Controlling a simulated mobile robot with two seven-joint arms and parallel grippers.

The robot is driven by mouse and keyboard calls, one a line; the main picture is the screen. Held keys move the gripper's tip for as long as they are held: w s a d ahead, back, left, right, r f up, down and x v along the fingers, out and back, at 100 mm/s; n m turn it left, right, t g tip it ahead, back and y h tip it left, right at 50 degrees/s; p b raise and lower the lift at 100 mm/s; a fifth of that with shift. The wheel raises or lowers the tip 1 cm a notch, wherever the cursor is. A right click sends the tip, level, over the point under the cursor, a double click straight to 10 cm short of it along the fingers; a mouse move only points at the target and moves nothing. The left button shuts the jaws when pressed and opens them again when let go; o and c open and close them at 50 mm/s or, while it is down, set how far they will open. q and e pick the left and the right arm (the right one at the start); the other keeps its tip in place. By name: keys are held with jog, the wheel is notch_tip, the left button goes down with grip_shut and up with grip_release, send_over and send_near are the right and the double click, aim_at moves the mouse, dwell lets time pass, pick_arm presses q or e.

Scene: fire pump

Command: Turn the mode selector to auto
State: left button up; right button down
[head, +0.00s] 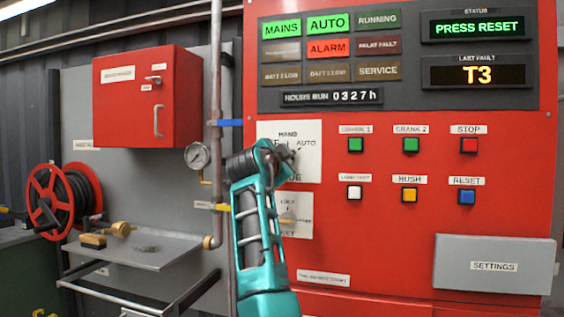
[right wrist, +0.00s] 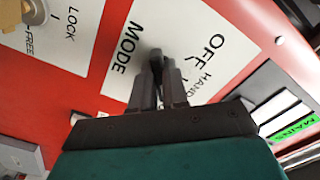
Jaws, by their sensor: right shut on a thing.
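The mode selector plate (head: 308,167) is a white panel on the red cabinet, marked HAND at the top, AUTO at the right and MODE below. My teal right arm covers its left part in the head view. My right gripper (head: 288,153) is at the middle of this plate. In the right wrist view the selector's dark knob (right wrist: 156,62) sits between the fingers of my right gripper (right wrist: 163,80), which is shut on it. The fingers hide much of the knob, so I cannot tell exactly which mark it points at. The AUTO lamp (head: 328,23) is lit green. My left gripper is out of view.
A lock selector (head: 290,215) is below, partly behind my arm. Several push buttons, including the blue reset button (head: 467,196), are to the right. The status display (head: 476,27) reads PRESS RESET. A pipe with a gauge (head: 198,156) and a shelf (head: 150,250) are at the left.

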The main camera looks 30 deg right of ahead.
jog(key=shift+r, duration=0.1)
jog(key=c, duration=1.1)
grip_release()
jog(key=shift+c, duration=0.2)
jog(key=b+v, duration=0.1)
jog(key=v, duration=1.2)
jog(key=shift+b, duration=0.35)
jog(key=shift+d, duration=0.1)
